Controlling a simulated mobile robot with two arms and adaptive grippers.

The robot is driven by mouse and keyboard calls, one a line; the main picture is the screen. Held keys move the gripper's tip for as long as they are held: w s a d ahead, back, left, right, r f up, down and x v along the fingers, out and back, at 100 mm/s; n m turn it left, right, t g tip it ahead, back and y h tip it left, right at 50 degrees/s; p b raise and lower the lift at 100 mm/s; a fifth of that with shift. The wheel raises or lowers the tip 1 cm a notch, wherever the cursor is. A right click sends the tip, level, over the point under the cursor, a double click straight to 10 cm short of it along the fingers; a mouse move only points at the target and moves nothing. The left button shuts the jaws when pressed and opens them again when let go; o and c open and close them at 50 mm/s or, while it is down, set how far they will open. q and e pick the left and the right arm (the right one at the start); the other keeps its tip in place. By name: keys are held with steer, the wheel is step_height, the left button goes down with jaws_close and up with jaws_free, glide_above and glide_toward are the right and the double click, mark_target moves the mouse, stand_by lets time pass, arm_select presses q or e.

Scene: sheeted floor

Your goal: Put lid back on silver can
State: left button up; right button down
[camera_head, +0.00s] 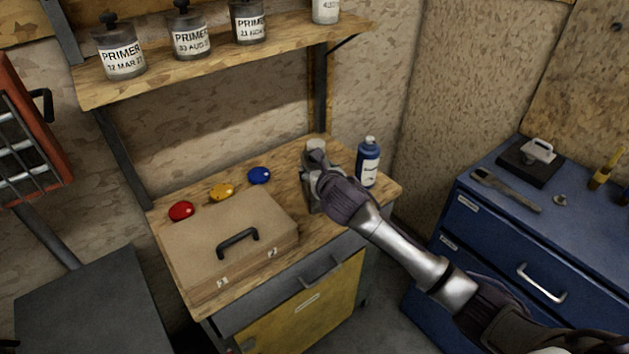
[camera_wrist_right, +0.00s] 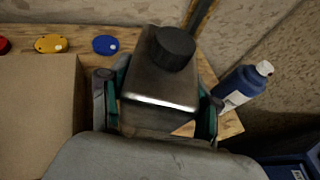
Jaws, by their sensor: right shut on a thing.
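The silver can (camera_wrist_right: 150,84) is a boxy grey metal body with a bright front edge. A dark round lid (camera_wrist_right: 175,48) sits on its top; I cannot tell how tightly. In the head view the can (camera_head: 307,190) stands at the back right of the wooden bench, mostly hidden by my right gripper (camera_head: 318,178). There the lid (camera_head: 316,145) looks pale. In the wrist view the fingers of my right gripper (camera_wrist_right: 160,105) lie on both sides of the can's body, shut on it. My left gripper is not in view.
A blue bottle (camera_head: 368,161) stands just right of the can. Red (camera_head: 181,211), yellow (camera_head: 222,192) and blue (camera_head: 259,175) discs lie left of it, behind a brown case (camera_head: 205,240). A shelf (camera_head: 220,63) with labelled jars hangs above. A blue cabinet (camera_head: 565,225) stands right.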

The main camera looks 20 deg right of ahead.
steer(key=shift+w+a, duration=0.25)
steer(key=shift+w, duration=0.1)
steer(key=shift+f, duration=2.05)
steer(key=shift+c, duration=1.2)
jaws_free()
steer(key=shift+s+f, duration=0.15)
steer(key=shift+f, duration=0.1)
steer(key=v, duration=1.2)
